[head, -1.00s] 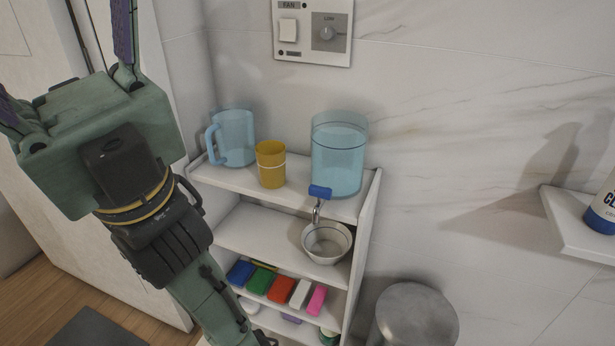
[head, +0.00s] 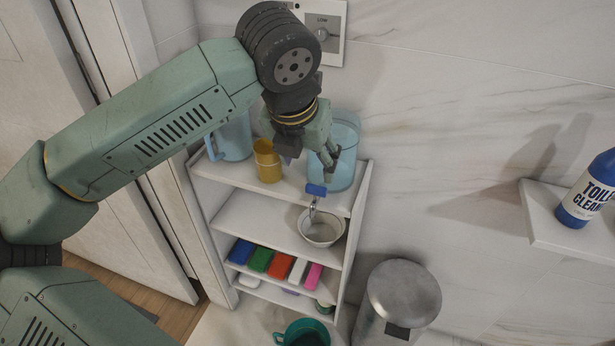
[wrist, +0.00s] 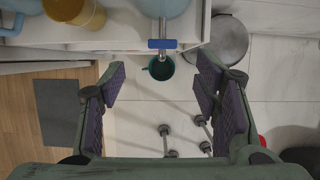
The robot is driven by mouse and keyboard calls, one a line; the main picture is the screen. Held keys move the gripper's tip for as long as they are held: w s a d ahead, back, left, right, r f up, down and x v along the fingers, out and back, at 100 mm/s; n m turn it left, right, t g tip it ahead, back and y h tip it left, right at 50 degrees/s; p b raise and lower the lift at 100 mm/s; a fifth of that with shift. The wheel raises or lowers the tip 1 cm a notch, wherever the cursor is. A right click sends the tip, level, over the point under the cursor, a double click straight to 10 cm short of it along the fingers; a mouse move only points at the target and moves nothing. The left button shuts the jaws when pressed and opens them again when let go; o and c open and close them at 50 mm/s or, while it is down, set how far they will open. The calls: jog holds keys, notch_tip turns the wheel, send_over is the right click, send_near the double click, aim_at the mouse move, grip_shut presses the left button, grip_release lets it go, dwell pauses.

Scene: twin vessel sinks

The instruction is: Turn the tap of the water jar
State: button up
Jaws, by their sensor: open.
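The clear blue water jar (head: 346,134) stands on the top shelf, partly hidden behind my gripper (head: 325,160). Its tap has a blue handle (head: 316,190) on a metal spout at the shelf's front edge. In the wrist view the handle (wrist: 162,44) lies crosswise, just beyond the gap between the fingers, and the jar (wrist: 163,7) is cut off at the top edge. My gripper also shows there (wrist: 160,82), its purple-padded fingers spread and empty. It points down above the tap, apart from the handle as far as I can see. A light bowl (head: 321,228) sits below the spout.
A yellow cup (head: 267,163) and a blue pitcher (head: 232,140) stand left of the jar. Coloured blocks (head: 278,266) lie on a lower shelf. A green mug (head: 303,333) and a metal bin (head: 402,295) are on the floor. A cleaner bottle (head: 590,190) stands at right.

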aim_at(316, 187)
jog(key=p+x, duration=0.1)
jog(key=x, duration=0.4)
jog(key=p+x, duration=0.1)
jog(key=x, duration=0.4)
jog(key=shift+d+r, duration=0.1)
jog(key=shift+d, duration=0.15)
jog(key=shift+c, duration=0.6)
jog(key=c, duration=1)
